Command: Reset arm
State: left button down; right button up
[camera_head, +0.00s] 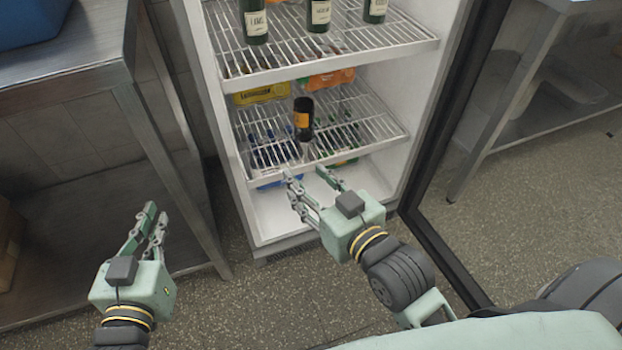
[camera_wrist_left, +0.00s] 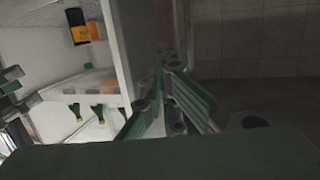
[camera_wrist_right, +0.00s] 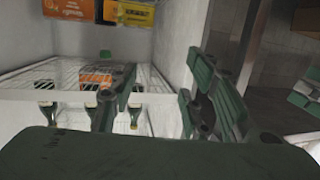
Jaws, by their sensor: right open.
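My right gripper (camera_head: 305,172) is open and empty at the front of the open white fridge (camera_head: 372,178), low, near the front edge of the middle wire shelf. In the right wrist view its two fingers (camera_wrist_right: 160,82) stand well apart with nothing between them. My left gripper (camera_head: 156,210) is empty and hangs to the left of the fridge, in front of the metal table. In the left wrist view its fingertips (camera_wrist_left: 168,58) come close together with nothing held between them. A dark bottle with an orange label (camera_head: 303,118) stands on the middle wire shelf, beyond the right gripper and apart from it.
Green bottles (camera_head: 319,14) stand on the upper shelf (camera_head: 350,52). Yellow (camera_head: 262,93) and orange (camera_head: 329,78) packs are below it. The metal table (camera_head: 75,75) is at left, the open fridge door (camera_head: 425,235) at right. Floor in front is clear.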

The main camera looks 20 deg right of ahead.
dwell(0.5)
